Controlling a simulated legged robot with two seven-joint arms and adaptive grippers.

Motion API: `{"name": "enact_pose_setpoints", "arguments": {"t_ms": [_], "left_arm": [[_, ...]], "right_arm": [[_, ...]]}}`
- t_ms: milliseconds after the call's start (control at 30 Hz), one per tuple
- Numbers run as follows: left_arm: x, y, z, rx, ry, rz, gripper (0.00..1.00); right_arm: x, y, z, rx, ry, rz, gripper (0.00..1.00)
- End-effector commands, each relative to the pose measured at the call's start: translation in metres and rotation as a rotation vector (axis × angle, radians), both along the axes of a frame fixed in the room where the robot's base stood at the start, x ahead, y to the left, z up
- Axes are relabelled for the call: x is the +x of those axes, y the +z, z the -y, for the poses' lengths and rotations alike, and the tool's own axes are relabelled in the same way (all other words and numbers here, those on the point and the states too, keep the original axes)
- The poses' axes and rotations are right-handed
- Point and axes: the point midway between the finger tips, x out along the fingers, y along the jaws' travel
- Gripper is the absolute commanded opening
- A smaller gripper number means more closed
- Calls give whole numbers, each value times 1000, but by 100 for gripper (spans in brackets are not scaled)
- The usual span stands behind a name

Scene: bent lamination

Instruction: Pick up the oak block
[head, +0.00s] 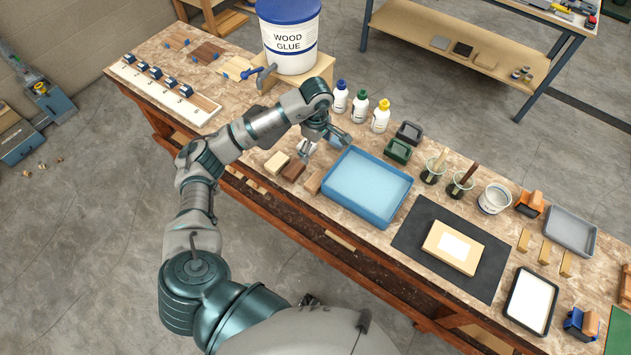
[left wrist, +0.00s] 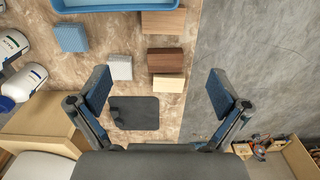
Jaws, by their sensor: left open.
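Three wood blocks lie in a row on the bench: a pale one (head: 277,162), a dark brown one (head: 293,170) and a mid-brown one (head: 315,181). I cannot tell for sure which is the oak block. The left wrist view also shows the pale block (left wrist: 169,83), dark block (left wrist: 165,60) and mid-brown block (left wrist: 163,21). My left gripper (head: 308,148) is above the bench near this row, open and empty. In the left wrist view the pale block lies between its spread fingers (left wrist: 160,92), below them. My right gripper is not in view.
A blue tray (head: 367,188) stands right of the blocks. A whitish block (left wrist: 119,67) and a blue block (left wrist: 71,37) lie nearby, with a dark pad (left wrist: 134,113). Glue bottles (head: 360,105) and a wood glue bucket (head: 290,38) stand behind. The bench edge is close to the blocks.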

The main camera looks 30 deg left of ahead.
Motion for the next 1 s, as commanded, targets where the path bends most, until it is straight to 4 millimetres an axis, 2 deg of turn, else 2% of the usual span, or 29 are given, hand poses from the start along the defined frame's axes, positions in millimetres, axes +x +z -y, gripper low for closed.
{"name": "enact_pose_setpoints", "arguments": {"t_ms": [200, 400, 667, 900, 1000], "left_arm": [[-2, -52, -1, -6, 0, -8, 100], [-2, -94, -2, -9, 1, -5, 100], [-2, -118, -2, -10, 0, -4, 100], [-5, -153, -3, -9, 1, -4, 100], [-5, -162, -3, -10, -1, -3, 100]], "right_arm": [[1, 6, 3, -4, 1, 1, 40], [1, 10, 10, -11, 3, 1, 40], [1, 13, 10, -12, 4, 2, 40], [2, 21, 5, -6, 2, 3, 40], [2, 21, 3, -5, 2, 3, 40]]}}
